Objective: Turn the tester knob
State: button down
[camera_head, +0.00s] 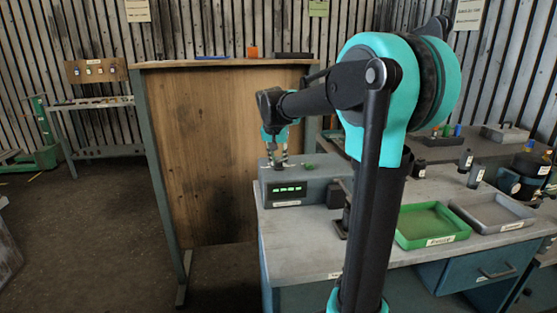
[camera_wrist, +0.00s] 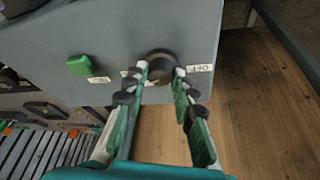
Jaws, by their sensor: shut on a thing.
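The tester (camera_head: 300,183) is a grey box with a lit green display, on the left end of the workbench. Its dark round knob (camera_wrist: 161,64) shows in the wrist view, on the grey panel between small white labels. My gripper (camera_wrist: 163,80) has its two fingers on either side of the knob and is shut on it. In the head view my gripper (camera_head: 275,161) reaches down onto the tester's top; the knob itself is too small to make out there.
A green tray (camera_head: 398,238) and a grey tray (camera_head: 522,226) lie on the workbench (camera_head: 315,250) to the right of my arm. Small dark bottles (camera_head: 476,176) stand behind them. A tall wooden panel (camera_head: 200,150) stands behind and left of the tester.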

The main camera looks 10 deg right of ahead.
jog(key=c, duration=1.3)
grip_release()
jog(key=shift+o, duration=0.2)
jog(key=v, duration=1.2)
jog(key=shift+s, duration=0.1)
